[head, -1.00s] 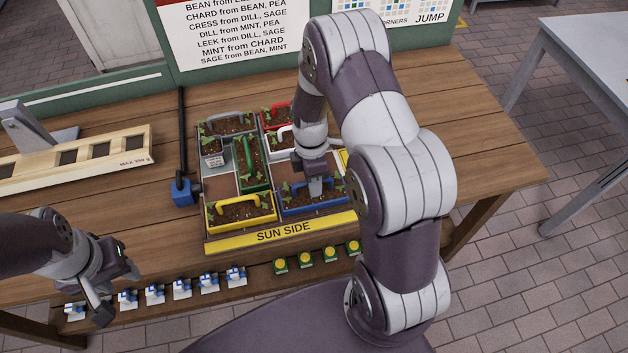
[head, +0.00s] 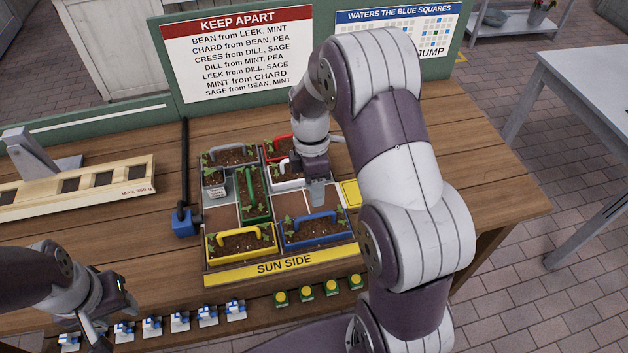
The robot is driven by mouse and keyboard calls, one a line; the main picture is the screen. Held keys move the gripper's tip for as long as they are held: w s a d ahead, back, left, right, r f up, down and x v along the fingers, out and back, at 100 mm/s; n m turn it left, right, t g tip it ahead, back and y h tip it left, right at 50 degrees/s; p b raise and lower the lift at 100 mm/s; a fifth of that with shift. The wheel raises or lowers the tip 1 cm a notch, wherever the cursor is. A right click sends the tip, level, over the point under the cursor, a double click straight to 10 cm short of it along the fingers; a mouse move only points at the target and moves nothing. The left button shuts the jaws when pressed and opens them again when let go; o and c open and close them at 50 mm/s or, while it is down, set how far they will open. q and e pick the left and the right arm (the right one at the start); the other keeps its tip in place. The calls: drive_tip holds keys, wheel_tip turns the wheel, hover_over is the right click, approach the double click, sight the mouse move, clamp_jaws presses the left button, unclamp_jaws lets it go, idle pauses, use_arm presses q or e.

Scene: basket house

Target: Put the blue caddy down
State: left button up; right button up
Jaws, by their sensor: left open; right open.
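The blue caddy (head: 316,236) sits in the front right part of the tray (head: 222,273), beside the yellow caddy (head: 240,245). It holds soil and seedlings, and its blue handle (head: 310,217) is in plain view. My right gripper (head: 317,197) is open and empty, above and behind the blue caddy's handle, apart from it as far as I can see. My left gripper (head: 108,325) is open and empty at the front left, over the bench's front edge.
Green (head: 252,193), white (head: 285,176), grey (head: 230,155) and red (head: 277,149) caddies fill other tray squares. A wooden balance beam (head: 75,188) lies to the left. Several white-and-blue (head: 180,321) and green-and-yellow (head: 306,293) items line the front ledge.

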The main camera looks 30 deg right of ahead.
drive_tip(key=s+a+r+m+t, duration=0.1)
drive_tip(key=s+a+r+m, duration=0.1)
drive_tip(key=s+m, duration=0.3)
drive_tip(key=s+a+r+m+t, duration=0.2)
drive_tip(key=s+m, duration=0.3)
drive_tip(key=m, duration=0.5)
drive_tip(key=shift+s+a+r+t+h, duration=0.2)
drive_tip(key=shift+a+r+t+h, duration=0.1)
drive_tip(key=shift+a, duration=0.5)
